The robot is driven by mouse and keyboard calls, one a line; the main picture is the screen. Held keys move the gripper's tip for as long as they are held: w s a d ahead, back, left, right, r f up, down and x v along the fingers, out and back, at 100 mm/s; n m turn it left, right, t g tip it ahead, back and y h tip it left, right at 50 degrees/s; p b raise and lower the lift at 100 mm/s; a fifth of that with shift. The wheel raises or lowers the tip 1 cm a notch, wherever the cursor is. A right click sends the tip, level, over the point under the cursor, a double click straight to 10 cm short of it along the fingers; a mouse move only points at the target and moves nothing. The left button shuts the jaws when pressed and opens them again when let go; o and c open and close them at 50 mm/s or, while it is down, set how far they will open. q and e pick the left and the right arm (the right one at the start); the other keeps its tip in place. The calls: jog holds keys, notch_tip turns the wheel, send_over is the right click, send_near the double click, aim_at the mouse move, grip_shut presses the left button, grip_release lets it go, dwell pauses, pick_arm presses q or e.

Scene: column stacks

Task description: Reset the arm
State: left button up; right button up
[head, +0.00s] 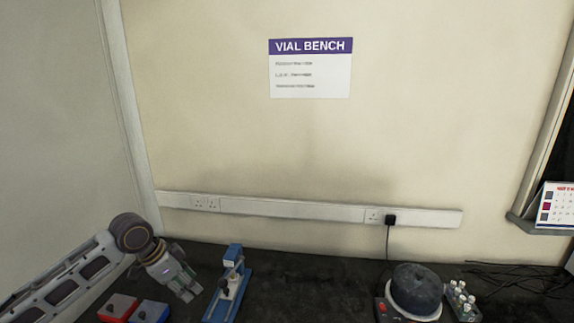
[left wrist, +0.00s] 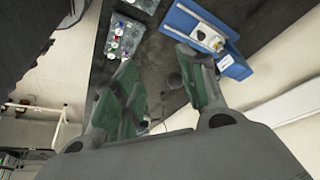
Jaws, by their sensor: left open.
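My left arm comes in from the left in the head view. Its gripper (head: 187,287) hangs over the left part of the dark bench (head: 310,292), beside a blue device. In the left wrist view the two green-padded fingers of my left gripper (left wrist: 163,92) are spread apart with nothing between them. The blue device (head: 232,280) stands just right of the gripper in the head view. What looks like the same device (left wrist: 208,35) lies beyond the fingers in the left wrist view. My right gripper does not show.
A red box (head: 118,306) and a blue box (head: 149,312) sit below the gripper. A dark round-topped machine (head: 416,288) and a rack of vials (head: 463,300) stand at the right. Cables (head: 515,276) lie behind. The bench middle is clear. A wall stands behind.

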pick_arm(q)
jog(key=s+d+f+n, duration=0.2)
jog(key=s+d+f, duration=0.8)
jog(key=d+f, duration=0.15)
jog(key=s+a+f+n+y, duration=0.2)
jog(key=s+a+f+n, duration=0.1)
jog(key=s, duration=0.4)
jog(key=s+a+f+n+y, duration=0.1)
jog(key=s+a+f+n, duration=0.25)
jog(key=s, duration=0.25)
notch_tip(320, 180, down, 37)
jog(key=s+a+b, duration=0.2)
jog(key=a+b, duration=0.1)
jog(key=b, duration=0.2)
jog(key=s+a+f+b, duration=0.2)
jog(key=s+a+f, duration=0.1)
jog(key=s+f, duration=0.7)
jog(key=s+a+f+g+y+b, duration=0.1)
jog(key=s+a+f, duration=0.3)
jog(key=s+f, duration=0.6)
notch_tip(320, 180, down, 4)
jog(key=shift+s+a+f+b, duration=0.15)
jog(key=shift+s+a+b, duration=0.15)
jog(key=shift+b, duration=0.55)
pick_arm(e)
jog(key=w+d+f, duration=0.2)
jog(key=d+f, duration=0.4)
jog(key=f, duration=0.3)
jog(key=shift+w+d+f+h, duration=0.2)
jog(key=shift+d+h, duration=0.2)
